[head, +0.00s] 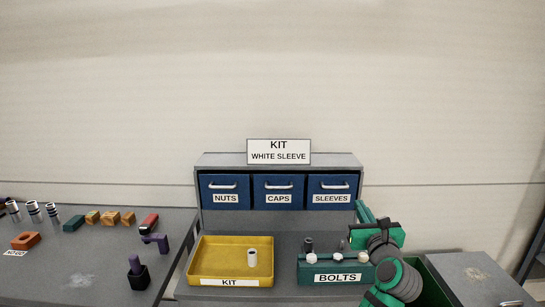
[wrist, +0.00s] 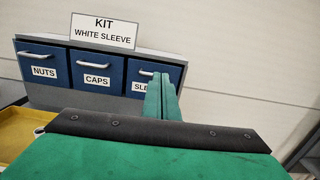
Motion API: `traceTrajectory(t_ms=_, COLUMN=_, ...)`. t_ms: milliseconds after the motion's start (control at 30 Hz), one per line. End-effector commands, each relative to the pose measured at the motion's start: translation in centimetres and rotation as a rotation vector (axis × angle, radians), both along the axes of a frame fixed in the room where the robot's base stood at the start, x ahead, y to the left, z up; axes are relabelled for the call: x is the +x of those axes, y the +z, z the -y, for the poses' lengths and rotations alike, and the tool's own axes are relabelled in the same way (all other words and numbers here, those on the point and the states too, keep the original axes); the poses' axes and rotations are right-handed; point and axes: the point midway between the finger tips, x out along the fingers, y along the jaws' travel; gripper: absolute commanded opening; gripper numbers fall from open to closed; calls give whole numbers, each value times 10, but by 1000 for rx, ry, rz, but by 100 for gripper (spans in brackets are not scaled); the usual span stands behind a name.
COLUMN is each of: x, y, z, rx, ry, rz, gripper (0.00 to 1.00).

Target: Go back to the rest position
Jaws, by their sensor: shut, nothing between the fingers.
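My gripper (head: 361,210) is at the right of the bench in the head view, raised in front of the SLEEVES drawer's right side. In the wrist view my gripper's green fingers (wrist: 160,96) are together and empty, covering part of the SLEEVES label. The yellow KIT tray (head: 206,270) holds one upright white sleeve (head: 252,257). My gripper is apart from the tray, to its right.
Blue NUTS (head: 225,188), CAPS (head: 278,188) and SLEEVES (head: 331,186) drawers look shut. The green BOLTS box (head: 318,270) stands below my arm. A left table (head: 90,262) carries several blocks and metal parts. A grey surface (head: 470,275) stands at right.

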Motion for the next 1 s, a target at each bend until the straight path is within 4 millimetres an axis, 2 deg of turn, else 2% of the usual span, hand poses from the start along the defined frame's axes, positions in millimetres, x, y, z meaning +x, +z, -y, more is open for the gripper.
traceTrajectory(t_ms=33, x=-1, y=-10, z=-1, rx=-22, ry=-6, rz=-11, gripper=0)
traceTrajectory(t_ms=233, x=-9, y=-39, z=2, rx=-119, ry=-39, rz=-38, gripper=0)
traceTrajectory(t_ms=467, x=-24, y=-84, z=6, rx=-277, ry=-84, rz=-82, gripper=0)
traceTrajectory(t_ms=567, x=-33, y=-110, z=2, rx=-375, ry=-98, rz=-110, gripper=0)
traceTrajectory(t_ms=767, x=-64, y=-180, z=-21, rx=-664, ry=-112, rz=-179, gripper=0)
traceTrajectory(t_ms=1000, x=-122, y=-256, z=-38, rx=-1039, ry=-116, rz=-261, gripper=0)
